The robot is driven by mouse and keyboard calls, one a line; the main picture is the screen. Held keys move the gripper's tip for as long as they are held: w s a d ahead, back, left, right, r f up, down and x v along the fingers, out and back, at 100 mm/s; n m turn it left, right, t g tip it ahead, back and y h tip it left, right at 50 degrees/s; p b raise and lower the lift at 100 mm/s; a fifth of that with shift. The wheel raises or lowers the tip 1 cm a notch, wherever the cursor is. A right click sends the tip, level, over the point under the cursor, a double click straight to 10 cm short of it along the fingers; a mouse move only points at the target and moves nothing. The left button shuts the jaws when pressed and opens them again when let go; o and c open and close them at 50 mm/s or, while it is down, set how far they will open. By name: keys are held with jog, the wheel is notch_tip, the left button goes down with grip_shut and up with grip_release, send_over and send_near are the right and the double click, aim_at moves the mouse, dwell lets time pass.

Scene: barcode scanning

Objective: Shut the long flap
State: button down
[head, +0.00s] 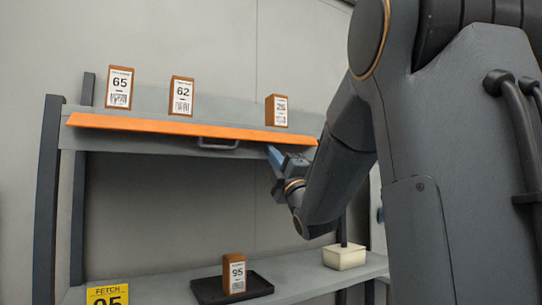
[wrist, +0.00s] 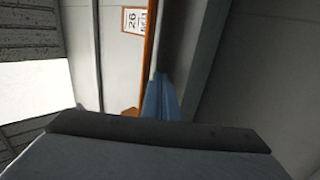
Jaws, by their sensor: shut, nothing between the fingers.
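The long orange flap (head: 190,128) runs along the front of the upper shelf and slopes slightly down to the right. How far the flap stands open is hard to tell. My gripper (head: 272,154) has its blue fingers shut and empty, just below the flap's right part. In the wrist view the blue fingers (wrist: 160,98) point toward an orange strip (wrist: 150,45), which looks like the flap's edge. Whether they touch it is unclear.
Boxes labelled 65 (head: 119,88), 62 (head: 181,96) and 26 (head: 277,110) stand on the upper shelf. Below, box 95 (head: 234,273) stands on a black tray (head: 205,291). A yellow FETCH sign (head: 107,294) is lower left.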

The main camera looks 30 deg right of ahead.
jog(key=shift+s+r, duration=0.4)
jog(key=shift+r, duration=0.15)
jog(key=shift+s+r, duration=0.45)
jog(key=shift+r, duration=0.05)
